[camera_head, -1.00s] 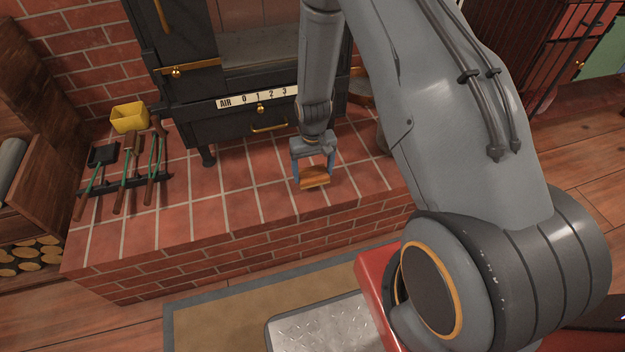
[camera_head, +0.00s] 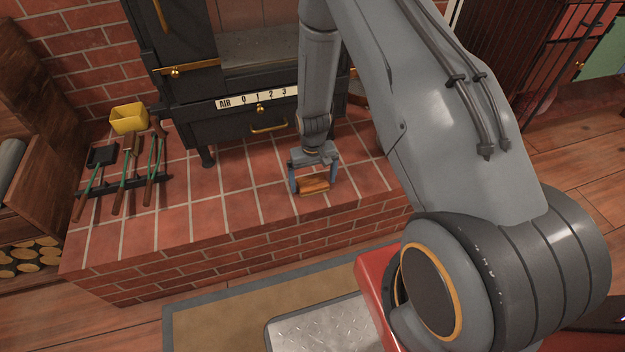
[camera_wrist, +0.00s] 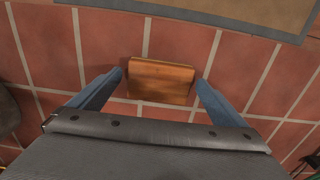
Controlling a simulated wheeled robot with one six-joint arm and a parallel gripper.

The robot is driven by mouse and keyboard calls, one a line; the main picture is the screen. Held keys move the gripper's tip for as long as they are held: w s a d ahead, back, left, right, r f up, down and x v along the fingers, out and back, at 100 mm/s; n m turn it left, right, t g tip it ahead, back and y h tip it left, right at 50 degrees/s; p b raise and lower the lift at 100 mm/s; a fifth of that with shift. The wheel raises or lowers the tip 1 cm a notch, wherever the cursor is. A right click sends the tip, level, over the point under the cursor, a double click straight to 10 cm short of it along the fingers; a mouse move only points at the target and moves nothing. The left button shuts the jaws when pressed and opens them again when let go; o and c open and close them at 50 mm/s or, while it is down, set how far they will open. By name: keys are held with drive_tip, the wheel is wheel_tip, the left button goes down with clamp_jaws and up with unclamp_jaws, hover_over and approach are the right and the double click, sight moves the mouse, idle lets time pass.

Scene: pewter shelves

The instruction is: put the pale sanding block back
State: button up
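The sanding block (camera_head: 314,187), an orange-brown wooden block, rests on the red brick tiles of the hearth (camera_head: 240,205), near its front edge. In the wrist view the block (camera_wrist: 161,82) lies between the two blue fingers, with a narrow gap on each side. My gripper (camera_head: 314,184) is open and points down around the block. Its fingers also show in the wrist view (camera_wrist: 160,77), apart from the block's ends.
A dark stove (camera_head: 235,120) with a numbered air strip stands behind. The tiles between the tools and my gripper are clear. A mat (camera_head: 230,310) lies on the floor in front.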

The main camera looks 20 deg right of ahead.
wheel_tip(320, 180, up, 13)
drive_tip(key=p, duration=0.1)
wheel_tip(320, 180, up, 10)
hover_over(313, 182)
drive_tip(key=s+a, duration=0.1)
drive_tip(key=s, duration=0.2)
drive_tip(key=s+a+r, duration=0.2)
drive_tip(key=s+r, duration=1.6)
drive_tip(key=s, duration=0.3)
drive_tip(key=shift+r+n, duration=0.2)
drive_tip(key=shift+n, duration=0.1)
drive_tip(key=shift+a, duration=0.1)
